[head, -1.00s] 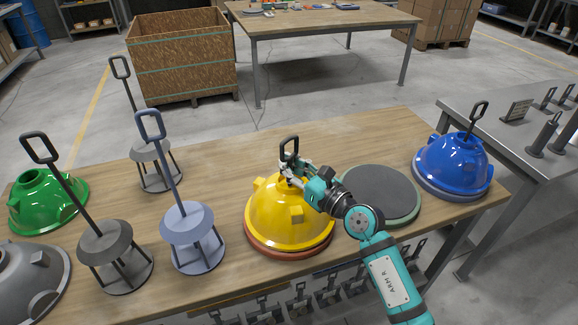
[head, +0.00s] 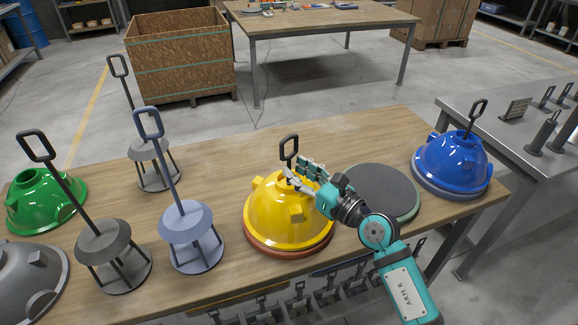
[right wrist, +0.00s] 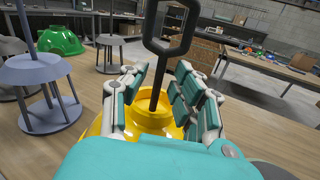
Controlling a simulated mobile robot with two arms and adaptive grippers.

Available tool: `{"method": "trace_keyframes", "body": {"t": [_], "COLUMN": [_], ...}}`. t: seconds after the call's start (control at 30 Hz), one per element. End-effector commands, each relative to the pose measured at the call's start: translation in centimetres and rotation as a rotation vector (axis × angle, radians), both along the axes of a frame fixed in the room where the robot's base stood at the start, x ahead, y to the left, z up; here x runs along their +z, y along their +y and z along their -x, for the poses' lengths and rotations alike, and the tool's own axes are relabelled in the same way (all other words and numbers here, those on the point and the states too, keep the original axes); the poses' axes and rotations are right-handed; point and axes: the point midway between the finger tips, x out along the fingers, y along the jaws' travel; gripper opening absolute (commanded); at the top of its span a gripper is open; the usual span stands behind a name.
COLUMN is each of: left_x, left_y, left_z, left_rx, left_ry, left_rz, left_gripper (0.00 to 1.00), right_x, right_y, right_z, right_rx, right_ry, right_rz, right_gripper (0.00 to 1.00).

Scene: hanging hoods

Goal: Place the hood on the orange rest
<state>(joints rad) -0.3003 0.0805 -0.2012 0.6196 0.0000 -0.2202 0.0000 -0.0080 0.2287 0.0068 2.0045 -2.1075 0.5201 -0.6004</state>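The yellow hood (head: 290,212) sits upright on the round orange rest (head: 289,249), whose rim shows below it on the table. A dark stem with a loop handle (head: 289,147) rises from the hood's top. My right gripper (head: 302,173) is beside the handle at the hood's top, its fingers spread. In the right wrist view, the open fingers (right wrist: 163,85) stand on either side of the dark stem (right wrist: 158,88), with gaps visible, and the yellow hood (right wrist: 155,118) is below. My left gripper is not in view.
A grey-topped round rest (head: 380,193) is empty to the right. A blue hood (head: 450,160) sits on another rest at the far right. Stands with tall loop handles (head: 192,225), a green hood (head: 45,203) and a grey hood (head: 30,283) are on the left.

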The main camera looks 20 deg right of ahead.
Motion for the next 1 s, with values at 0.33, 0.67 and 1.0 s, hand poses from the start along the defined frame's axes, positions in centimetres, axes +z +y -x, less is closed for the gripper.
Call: {"method": "trace_keyframes", "body": {"t": [0.33,0.67,1.0], "left_x": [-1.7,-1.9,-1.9], "left_y": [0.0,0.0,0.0], "left_z": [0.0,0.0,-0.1], "left_rx": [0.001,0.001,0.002], "left_ry": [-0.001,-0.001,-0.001], "left_rz": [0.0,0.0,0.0], "left_gripper": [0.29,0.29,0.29], "right_x": [-0.5,-0.2,-0.2], "right_y": [-3.0,-3.7,-3.7], "right_z": [6.3,7.7,7.7], "right_rx": [0.0,0.0,0.0], "right_ry": [0.002,0.001,0.0], "right_rz": [0.002,0.0,0.0], "right_gripper": [0.29,0.29,0.29]}}
